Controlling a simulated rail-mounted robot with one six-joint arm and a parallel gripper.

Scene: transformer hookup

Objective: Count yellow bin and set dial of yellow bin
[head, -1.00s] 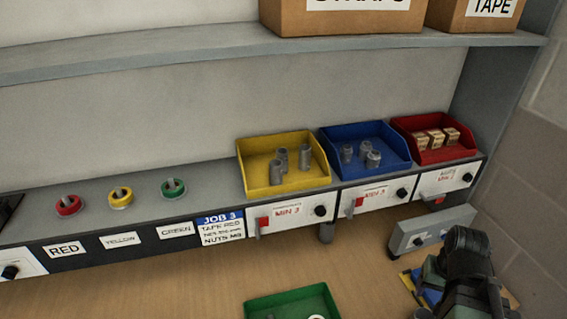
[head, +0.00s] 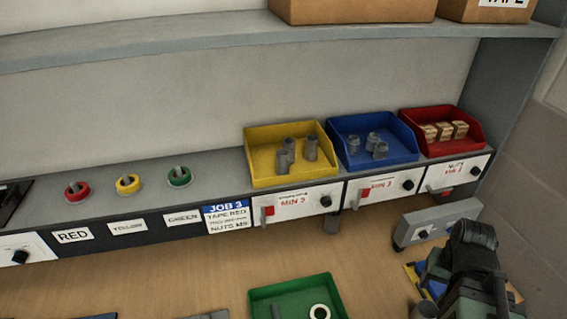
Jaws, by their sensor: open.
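The yellow bin (head: 262,174) stands on the grey ledge in the head view, left of the blue bin. The dial's pointer setting is too small to read. Part of my dark green and black arm shows at the lower right, well away from the dial. I cannot make out gripper fingers.
The blue bin (head: 404,157) holds grey fittings, and the red bin (head: 470,150) holds small tan blocks. Red, yellow and green tape rolls sit on the ledge at left. A green tray (head: 262,300) is on the wooden bench. A grey box (head: 405,232) stands near my arm.

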